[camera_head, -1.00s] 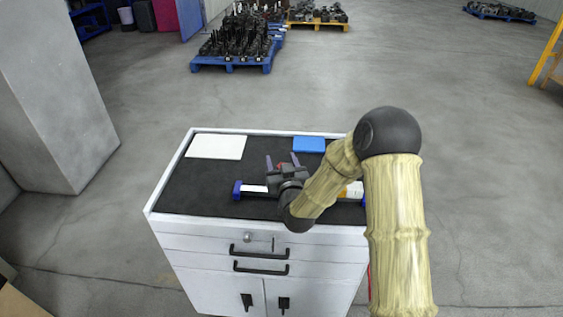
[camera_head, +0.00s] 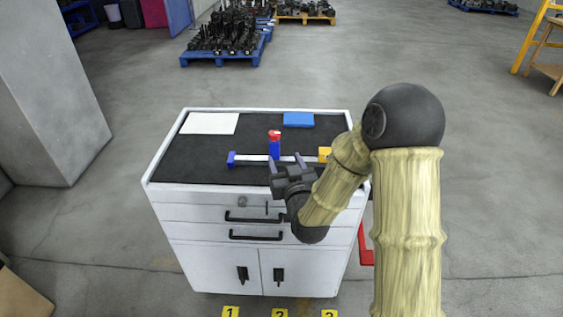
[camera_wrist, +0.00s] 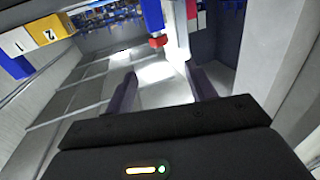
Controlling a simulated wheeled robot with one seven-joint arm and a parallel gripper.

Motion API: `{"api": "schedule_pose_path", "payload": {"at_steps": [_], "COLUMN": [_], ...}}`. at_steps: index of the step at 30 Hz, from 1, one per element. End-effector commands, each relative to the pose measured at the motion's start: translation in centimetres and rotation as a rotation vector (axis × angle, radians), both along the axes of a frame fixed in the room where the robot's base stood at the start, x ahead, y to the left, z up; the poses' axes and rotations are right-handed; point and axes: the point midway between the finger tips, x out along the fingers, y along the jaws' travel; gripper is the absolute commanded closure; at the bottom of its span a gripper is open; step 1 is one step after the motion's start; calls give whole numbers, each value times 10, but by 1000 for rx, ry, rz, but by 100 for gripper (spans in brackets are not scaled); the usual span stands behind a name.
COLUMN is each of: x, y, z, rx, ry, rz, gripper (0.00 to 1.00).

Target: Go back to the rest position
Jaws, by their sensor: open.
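My gripper (camera_head: 286,166) is open and empty in the head view, over the front edge of the white cabinet (camera_head: 196,200). Its two fingers point away from me, toward the screw jack (camera_head: 274,146), which stands just beyond them. The screw jack has a blue body and a red top, and the fingers do not hold it. In the wrist view my open fingers (camera_wrist: 160,88) have nothing between them. The screw jack (camera_wrist: 153,18) shows there beyond the fingertips, at the top.
A rail with a blue end block (camera_head: 231,159) lies across the black top. A white plate (camera_head: 210,123) and a blue plate (camera_head: 298,119) lie at the back. A yellow tile (camera_head: 324,154) is partly hidden by my arm. Pallets (camera_head: 226,55) stand far off. Open floor surrounds the cabinet.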

Motion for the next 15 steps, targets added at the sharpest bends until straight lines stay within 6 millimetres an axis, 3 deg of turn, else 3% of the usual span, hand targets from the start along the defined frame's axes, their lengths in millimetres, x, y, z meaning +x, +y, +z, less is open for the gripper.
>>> {"api": "schedule_pose_path", "payload": {"at_steps": [15], "x": [-6], "y": [-3], "z": [0], "rx": [0], "ry": [1], "rz": [1], "gripper": [45]}}
